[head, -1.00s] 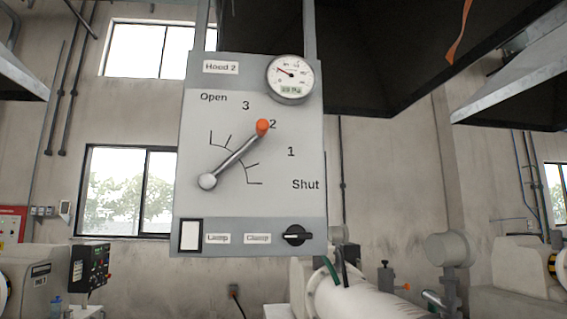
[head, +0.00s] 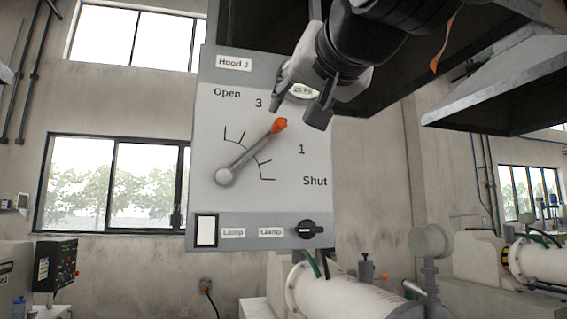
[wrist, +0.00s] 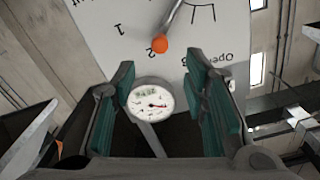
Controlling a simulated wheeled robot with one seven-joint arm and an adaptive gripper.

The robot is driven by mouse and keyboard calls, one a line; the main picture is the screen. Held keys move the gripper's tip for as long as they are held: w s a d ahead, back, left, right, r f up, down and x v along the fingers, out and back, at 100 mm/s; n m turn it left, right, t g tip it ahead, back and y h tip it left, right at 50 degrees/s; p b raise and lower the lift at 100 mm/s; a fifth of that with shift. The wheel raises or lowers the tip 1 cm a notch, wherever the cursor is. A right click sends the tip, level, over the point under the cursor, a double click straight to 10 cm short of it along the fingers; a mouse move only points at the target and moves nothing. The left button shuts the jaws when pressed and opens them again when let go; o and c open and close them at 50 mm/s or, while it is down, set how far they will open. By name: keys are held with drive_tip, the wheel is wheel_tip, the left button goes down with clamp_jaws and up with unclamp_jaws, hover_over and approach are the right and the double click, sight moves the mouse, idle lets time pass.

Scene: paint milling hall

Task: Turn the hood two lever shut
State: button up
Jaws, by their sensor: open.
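The Hood 2 panel (head: 212,140) hangs in front of me with a scale reading Open, 3, 2, 1, Shut. Its lever (head: 250,153) is a metal rod with an orange knob (head: 280,125), pointing up and right at about the 2 mark. My gripper (head: 296,112) is open and empty in front of the panel's upper right, close to the knob and over the gauge. In the wrist view the knob (wrist: 160,46) lies beyond the fingertips, not between the fingers. The round gauge (wrist: 151,101) shows between the fingers there.
A black clamp knob (head: 308,229) and a white lamp square (head: 206,230) sit along the panel's lower strip. A dark hood (head: 400,90) is behind my arm. White mill machinery (head: 345,298) stands below. The space left of the panel is clear.

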sight(282, 123)
drive_tip(key=p+x, duration=0.1)
drive_tip(key=x, duration=1)
clamp_jaws()
